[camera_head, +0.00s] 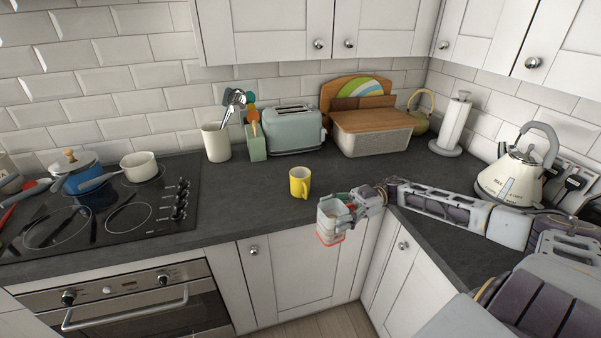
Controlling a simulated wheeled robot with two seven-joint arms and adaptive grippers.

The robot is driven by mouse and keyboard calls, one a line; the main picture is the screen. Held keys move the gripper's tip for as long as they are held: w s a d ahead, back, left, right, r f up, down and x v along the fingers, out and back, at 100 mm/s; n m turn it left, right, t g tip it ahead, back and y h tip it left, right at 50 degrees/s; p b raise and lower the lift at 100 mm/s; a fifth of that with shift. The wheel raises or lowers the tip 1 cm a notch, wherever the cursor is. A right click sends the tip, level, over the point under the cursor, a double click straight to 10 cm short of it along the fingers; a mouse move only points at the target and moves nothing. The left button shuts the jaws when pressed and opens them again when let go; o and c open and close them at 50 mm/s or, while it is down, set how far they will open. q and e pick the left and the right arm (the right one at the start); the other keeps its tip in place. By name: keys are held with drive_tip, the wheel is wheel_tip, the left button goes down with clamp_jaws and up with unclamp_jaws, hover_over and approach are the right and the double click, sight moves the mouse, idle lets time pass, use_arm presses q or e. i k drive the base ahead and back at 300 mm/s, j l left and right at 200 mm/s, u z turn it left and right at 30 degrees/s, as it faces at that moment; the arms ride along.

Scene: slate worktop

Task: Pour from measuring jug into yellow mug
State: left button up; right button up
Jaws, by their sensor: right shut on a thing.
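The yellow mug (299,183) stands upright on the dark worktop, with its opening up. My right gripper (349,211) reaches in from the right and is shut on the measuring jug (329,233), a clear-looking container with a reddish band near its base. The jug is held roughly upright, to the right of and nearer than the mug, and apart from it. It overlaps the worktop's front edge in the picture. I cannot make out what is in the jug or in the mug. My left gripper is not in view.
A hob (128,216) with a blue pot (84,184) and a pale saucepan (140,167) is at the left. A utensil crock (216,143), toaster (295,130) and bread bin (372,139) line the back. A kettle (512,178) stands right. The worktop around the mug is clear.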

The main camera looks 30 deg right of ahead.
sight(302, 186)
drive_tip(key=i+l, duration=0.75)
drive_tip(key=j, duration=0.3)
drive_tip(key=k+j, duration=0.15)
drive_tip(key=j, duration=0.15)
